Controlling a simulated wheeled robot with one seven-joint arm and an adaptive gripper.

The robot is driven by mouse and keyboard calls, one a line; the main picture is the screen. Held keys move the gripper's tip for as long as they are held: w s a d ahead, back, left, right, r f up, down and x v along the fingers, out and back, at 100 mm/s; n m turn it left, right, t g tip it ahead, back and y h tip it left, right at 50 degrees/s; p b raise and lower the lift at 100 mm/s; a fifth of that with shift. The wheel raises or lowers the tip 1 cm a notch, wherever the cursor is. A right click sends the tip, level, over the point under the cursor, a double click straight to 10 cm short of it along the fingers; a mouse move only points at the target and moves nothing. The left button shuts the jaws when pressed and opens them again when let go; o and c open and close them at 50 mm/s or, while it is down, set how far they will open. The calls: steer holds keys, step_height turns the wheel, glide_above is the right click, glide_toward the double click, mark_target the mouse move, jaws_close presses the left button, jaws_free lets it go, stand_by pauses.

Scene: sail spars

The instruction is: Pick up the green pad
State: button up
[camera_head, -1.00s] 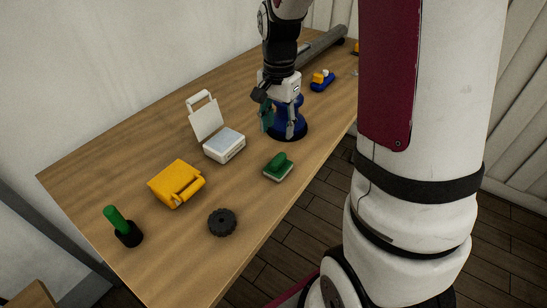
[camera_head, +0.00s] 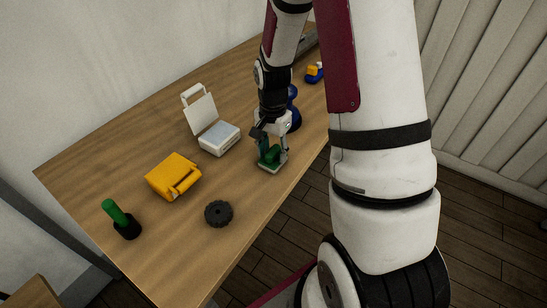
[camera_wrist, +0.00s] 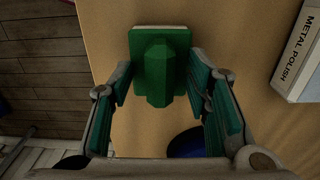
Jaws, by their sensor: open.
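The green pad (camera_head: 270,157) has a raised green grip on top and a pale underside layer. It lies on the wooden table near its front edge. My gripper (camera_head: 270,150) is right above it, pointing down. In the wrist view the green pad (camera_wrist: 158,68) shows between the two teal-lined fingers of my gripper (camera_wrist: 165,85). The fingers are open, one on each side of the grip, with gaps visible. The fingers partly hide the pad in the head view.
A blue object (camera_head: 293,108) stands just behind my gripper. A metal polish box (camera_wrist: 300,55) shows at right in the wrist view.

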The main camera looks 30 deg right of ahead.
mark_target(273, 149)
jaws_close()
steer(key=shift+r, duration=0.15)
steer(key=shift+r, duration=0.6)
step_height(273, 149, up, 2)
steer(key=shift+b, duration=0.3)
steer(key=s+a+p, duration=0.2)
steer(key=s+a, duration=0.1)
steer(key=s, duration=0.4)
steer(key=s+a+r+p, duration=0.1)
steer(key=s+a+p, duration=0.1)
steer(key=s, duration=0.5)
steer(key=shift+s+a+r+p, duration=0.3)
steer(key=shift+s+a+p, duration=0.1)
steer(key=shift+a, duration=0.3)
steer(key=c, duration=1)
jaws_free()
